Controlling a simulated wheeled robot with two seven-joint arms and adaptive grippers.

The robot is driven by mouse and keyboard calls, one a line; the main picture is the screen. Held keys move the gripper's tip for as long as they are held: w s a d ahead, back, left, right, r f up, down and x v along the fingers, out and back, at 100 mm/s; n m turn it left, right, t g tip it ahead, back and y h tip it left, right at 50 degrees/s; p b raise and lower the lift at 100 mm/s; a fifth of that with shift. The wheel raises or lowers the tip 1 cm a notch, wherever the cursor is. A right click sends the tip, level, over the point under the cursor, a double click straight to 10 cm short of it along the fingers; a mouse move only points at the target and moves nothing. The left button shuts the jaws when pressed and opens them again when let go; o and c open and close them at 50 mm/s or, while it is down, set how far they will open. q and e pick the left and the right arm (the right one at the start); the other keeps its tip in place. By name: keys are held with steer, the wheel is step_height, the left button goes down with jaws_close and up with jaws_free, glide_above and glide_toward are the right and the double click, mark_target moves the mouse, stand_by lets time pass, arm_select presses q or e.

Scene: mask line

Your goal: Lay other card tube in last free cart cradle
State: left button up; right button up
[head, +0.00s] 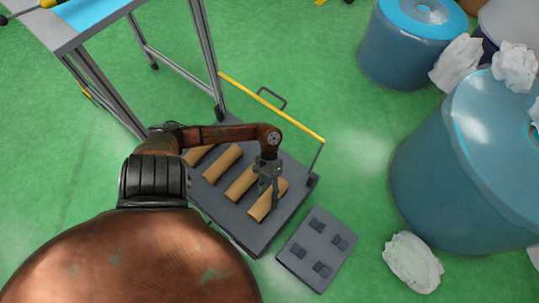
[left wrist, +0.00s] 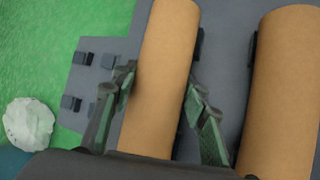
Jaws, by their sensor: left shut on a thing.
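Several brown card tubes lie side by side on the dark grey cart (head: 236,232), among them one in the middle (head: 242,183) and one further left (head: 222,162). My left gripper (head: 266,184) is over the rightmost tube (head: 268,202), shut on it. In the left wrist view this tube (left wrist: 165,60) lies between the two fingers (left wrist: 162,103), with a neighbouring tube (left wrist: 278,90) to the right, apart from it. A dark cradle block (left wrist: 196,52) shows beside the held tube. I cannot tell whether the tube rests fully in its cradle. My right gripper is not in view.
A grey plate (head: 296,262) with several empty dark blocks lies beside the cart. The cart has a yellow handle bar (head: 295,121). A metal-framed table (head: 92,20) stands behind at left. Blue rolls (head: 470,170) and crumpled white wrap (head: 413,262) are at right on green floor.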

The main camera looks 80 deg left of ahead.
arm_select(q)
steer(key=shift+f, duration=0.3)
stand_by(0.5)
steer(key=o, duration=1.2)
steer(key=shift+o, duration=0.2)
steer(key=shift+a, duration=0.1)
